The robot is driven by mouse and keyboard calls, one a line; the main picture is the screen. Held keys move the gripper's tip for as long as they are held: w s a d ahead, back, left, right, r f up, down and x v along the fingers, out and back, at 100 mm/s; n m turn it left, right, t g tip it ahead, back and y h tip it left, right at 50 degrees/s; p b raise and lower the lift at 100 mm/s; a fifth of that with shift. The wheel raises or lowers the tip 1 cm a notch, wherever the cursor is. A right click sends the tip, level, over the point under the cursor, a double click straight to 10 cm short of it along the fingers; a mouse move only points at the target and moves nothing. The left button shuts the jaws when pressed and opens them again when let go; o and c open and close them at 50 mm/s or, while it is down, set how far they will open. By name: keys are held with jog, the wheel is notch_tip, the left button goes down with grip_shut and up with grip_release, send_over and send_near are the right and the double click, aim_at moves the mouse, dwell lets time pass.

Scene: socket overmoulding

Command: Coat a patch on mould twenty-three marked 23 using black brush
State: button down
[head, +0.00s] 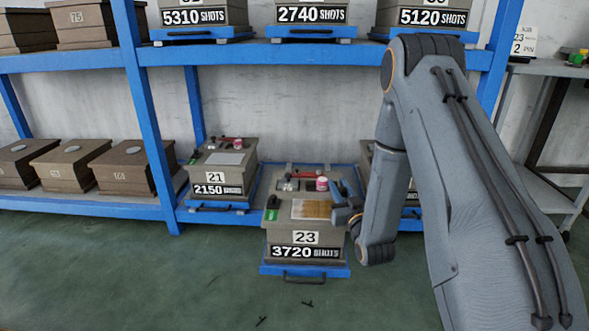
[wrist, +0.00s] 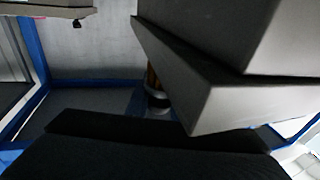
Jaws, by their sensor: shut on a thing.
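Mould twenty-three (head: 304,240), a grey-brown block marked 23 and 3720 SHOTS, sits on a blue pull-out tray on the low shelf. Its top bears a pale plate with a tan-brown patch (head: 316,209). My gripper (head: 341,213) is low beside the right edge of the mould's top, next to the patch. It is shut on a thin thing, apparently the black brush; only a brownish piece with a dark and silvery band (wrist: 155,90) shows between my jaws in the wrist view. The brush tip and its contact with the patch are hidden or too small to tell.
A pink-red jar (head: 321,184), small silvery pieces and a green item (head: 271,214) are on the mould's top. Mould 21 (head: 222,170) stands to the left. A blue rack post (head: 147,120) and upper shelf frame the space. The green floor in front is mostly clear.

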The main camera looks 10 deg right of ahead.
jog(key=r+p, duration=0.1)
jog(key=r, duration=0.1)
jog(key=r+p, duration=0.1)
jog(key=shift+a+r, duration=0.2)
jog(key=shift+r, duration=0.2)
jog(key=shift+r+p, duration=1.7)
jog(key=shift+r, duration=0.4)
